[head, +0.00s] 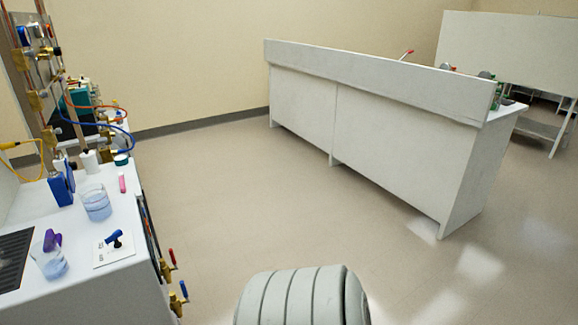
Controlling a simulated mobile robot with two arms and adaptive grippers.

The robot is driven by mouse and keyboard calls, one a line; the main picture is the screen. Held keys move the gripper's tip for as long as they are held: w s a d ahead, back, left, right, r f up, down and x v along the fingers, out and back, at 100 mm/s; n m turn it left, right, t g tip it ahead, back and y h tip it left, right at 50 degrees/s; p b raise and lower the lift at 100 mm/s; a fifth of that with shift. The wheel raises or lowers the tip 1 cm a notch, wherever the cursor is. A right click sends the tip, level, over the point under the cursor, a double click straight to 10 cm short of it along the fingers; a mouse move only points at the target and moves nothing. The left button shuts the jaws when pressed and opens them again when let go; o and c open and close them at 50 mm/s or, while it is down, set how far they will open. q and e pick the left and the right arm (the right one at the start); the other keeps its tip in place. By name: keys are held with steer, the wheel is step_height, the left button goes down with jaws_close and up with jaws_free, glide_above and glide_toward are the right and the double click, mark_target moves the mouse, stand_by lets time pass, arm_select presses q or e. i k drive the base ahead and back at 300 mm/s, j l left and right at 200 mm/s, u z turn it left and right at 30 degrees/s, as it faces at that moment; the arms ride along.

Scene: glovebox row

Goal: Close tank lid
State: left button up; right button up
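I cannot make out a tank or a tank lid in the head view. Neither of my grippers shows, so I cannot see where they are relative to a tank.
A white bench (95,300) at the left holds a beaker of pale blue liquid (96,204), a second beaker (52,262), a blue box (61,188) and a blue-handled plate (114,250). Valves (172,275) jut from its side. A long white counter (385,140) stands across open floor (260,215).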

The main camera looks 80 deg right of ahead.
mark_target(70, 179)
steer(key=z, duration=1.3)
